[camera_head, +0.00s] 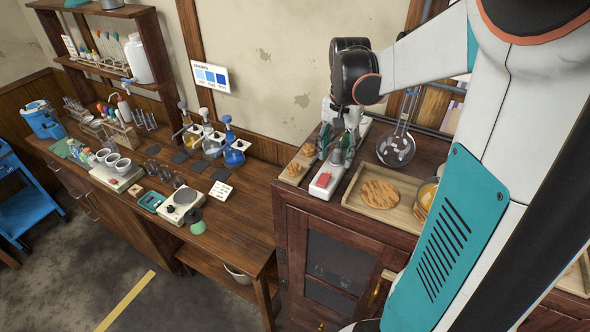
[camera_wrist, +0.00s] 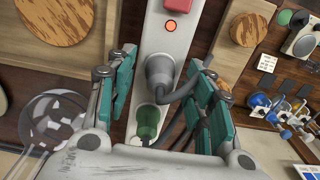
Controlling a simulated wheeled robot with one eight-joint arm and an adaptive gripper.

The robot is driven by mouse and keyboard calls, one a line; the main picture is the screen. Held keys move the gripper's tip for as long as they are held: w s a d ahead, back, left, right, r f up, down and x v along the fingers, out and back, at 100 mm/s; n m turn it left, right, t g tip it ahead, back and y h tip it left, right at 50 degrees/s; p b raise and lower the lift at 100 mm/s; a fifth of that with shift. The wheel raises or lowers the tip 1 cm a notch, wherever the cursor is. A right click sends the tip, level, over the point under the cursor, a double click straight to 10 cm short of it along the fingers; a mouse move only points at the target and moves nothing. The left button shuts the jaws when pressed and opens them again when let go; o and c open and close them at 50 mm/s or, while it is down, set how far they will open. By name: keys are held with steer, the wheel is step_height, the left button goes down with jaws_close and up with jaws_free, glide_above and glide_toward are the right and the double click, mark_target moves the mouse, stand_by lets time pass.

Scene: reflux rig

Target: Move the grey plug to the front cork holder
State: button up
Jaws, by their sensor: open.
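The grey plug (camera_wrist: 159,76) sits in a white power strip (camera_wrist: 174,47), with its dark cable bending off to the right. A green plug (camera_wrist: 147,122) sits in the same strip behind it. The front cork holder (camera_wrist: 247,29) is a round cork in a pale square tray, beside the strip; it also shows in the head view (camera_head: 294,170). My gripper (camera_wrist: 165,84) is open above the strip, its teal fingers apart on both sides of the plugs, holding nothing. In the head view my gripper (camera_head: 342,142) hides most of the plugs.
A second cork holder (camera_head: 308,149) lies behind the front one. A red switch (camera_head: 323,180) is on the strip's front end. A wooden tray (camera_head: 353,202) with a large cork mat (camera_head: 380,193) and a round flask (camera_head: 396,149) stand to the right. The lower bench is at left.

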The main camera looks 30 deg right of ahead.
mark_target(338, 148)
stand_by(0.6)
jaws_close()
steer(key=shift+r, duration=0.15)
steer(key=shift+r+p, duration=1.8)
steer(key=shift+r, duration=1.1)
